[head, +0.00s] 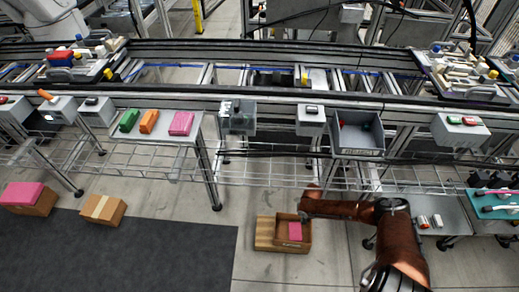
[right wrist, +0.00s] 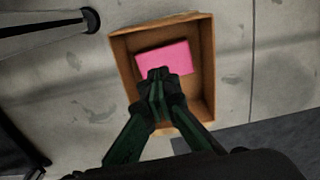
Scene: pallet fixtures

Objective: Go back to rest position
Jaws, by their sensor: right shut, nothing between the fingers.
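My right gripper (right wrist: 157,78) is shut and empty in the right wrist view, pointing down over an open cardboard box (right wrist: 206,60). A pink block (right wrist: 172,57) lies inside this box, just beyond the fingertips in the picture; I cannot tell whether they touch it. In the head view my right arm reaches in from the lower right, with the right gripper (head: 304,214) at the box (head: 268,244). The pink block (head: 295,231) shows in the box there. My left gripper is not in view.
A conveyor (head: 230,92) with pallets crosses the back. A wire shelf (head: 262,178) stands before it. A table holds green (head: 129,120), orange (head: 149,121) and pink blocks (head: 181,123). A grey bin (head: 357,137) is on the right. Two boxes stand at left; a dark mat (head: 130,255) covers the floor.

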